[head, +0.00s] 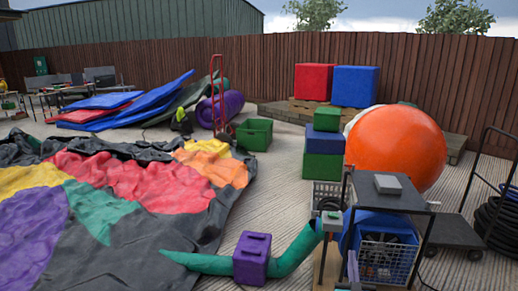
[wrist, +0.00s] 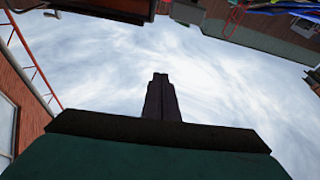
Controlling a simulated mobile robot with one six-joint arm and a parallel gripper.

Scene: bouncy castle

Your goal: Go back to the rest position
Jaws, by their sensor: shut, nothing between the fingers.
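My gripper (wrist: 160,80) shows in the wrist view as two dark fingers pressed together, pointing up the picture against a cloudy sky. Nothing is between the fingertips. The wide dark bar and the green surface below the fingers are parts of my own wrist. I cannot make out my gripper in the head view. No object is near the fingers in the wrist view.
A deflated multicoloured castle (head: 110,185) covers the ground at left. A purple block (head: 252,258) sits by a curved green tube (head: 293,252) in front.

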